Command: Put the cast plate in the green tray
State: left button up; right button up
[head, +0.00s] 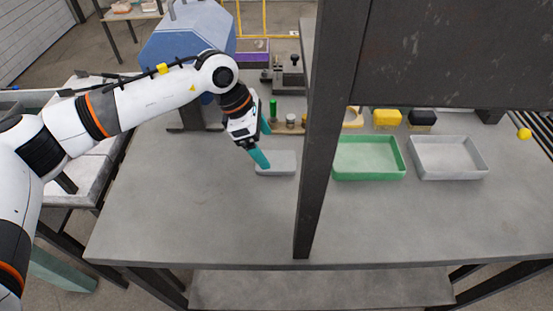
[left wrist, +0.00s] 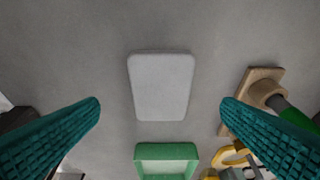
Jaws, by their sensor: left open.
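The cast plate (head: 280,164) is a light grey rounded block lying flat on the grey table, just left of the dark post in the head view. It fills the middle of the left wrist view (left wrist: 161,88). My left gripper (head: 264,143), with teal fingers, is open and empty above the plate. In the left wrist view its fingers (left wrist: 160,108) are wide apart on either side of the plate, not touching it. The green tray (head: 369,174) stands right of the post and looks empty; its edge shows at the bottom of the left wrist view (left wrist: 166,149). My right gripper is out of view.
The dark upright post (head: 318,150) stands between plate and green tray, with a dark panel (head: 450,55) above the trays. A grey tray (head: 448,174) stands right of the green one. Yellow (head: 387,119) and black blocks lie behind. The table front is clear.

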aim_at(274, 160)
pick_arm(q)
jog(key=p+x, duration=0.1)
jog(key=x, duration=0.4)
jog(key=shift+w+f, duration=0.1)
jog(key=shift+c, duration=0.4)
jog(key=c, duration=1.2)
